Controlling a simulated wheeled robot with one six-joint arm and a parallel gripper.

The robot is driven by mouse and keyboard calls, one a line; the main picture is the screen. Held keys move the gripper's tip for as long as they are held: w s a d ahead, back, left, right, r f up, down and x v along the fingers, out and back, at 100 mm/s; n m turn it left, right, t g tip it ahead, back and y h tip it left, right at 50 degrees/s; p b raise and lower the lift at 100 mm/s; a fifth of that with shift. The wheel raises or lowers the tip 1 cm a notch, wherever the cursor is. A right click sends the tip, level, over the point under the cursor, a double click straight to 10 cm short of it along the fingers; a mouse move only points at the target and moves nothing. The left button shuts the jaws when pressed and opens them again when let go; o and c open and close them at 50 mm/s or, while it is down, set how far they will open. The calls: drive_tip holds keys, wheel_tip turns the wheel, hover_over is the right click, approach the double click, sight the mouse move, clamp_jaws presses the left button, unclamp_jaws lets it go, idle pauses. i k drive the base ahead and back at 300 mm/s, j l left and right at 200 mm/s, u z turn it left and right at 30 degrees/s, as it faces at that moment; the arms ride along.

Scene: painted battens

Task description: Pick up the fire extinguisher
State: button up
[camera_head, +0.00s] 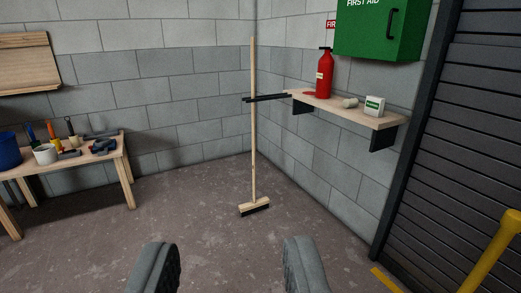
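The red fire extinguisher (324,76) stands upright near the left end of a wooden wall shelf (372,115), with a pale label on its front. My gripper (228,262) shows at the bottom of the view, its two grey fingers wide apart with nothing between them. It is open and well apart from the extinguisher, which is farther off, up and to the right.
A broom (253,150) stands upright near the corner, by a dark bracket (266,98). A white box (374,106) shares the shelf, below a green first aid cabinet (382,40). A workbench (121,152) is left, a yellow post (490,254) right. The middle floor is clear.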

sight(325, 75)
drive_tip(key=i, duration=1.85)
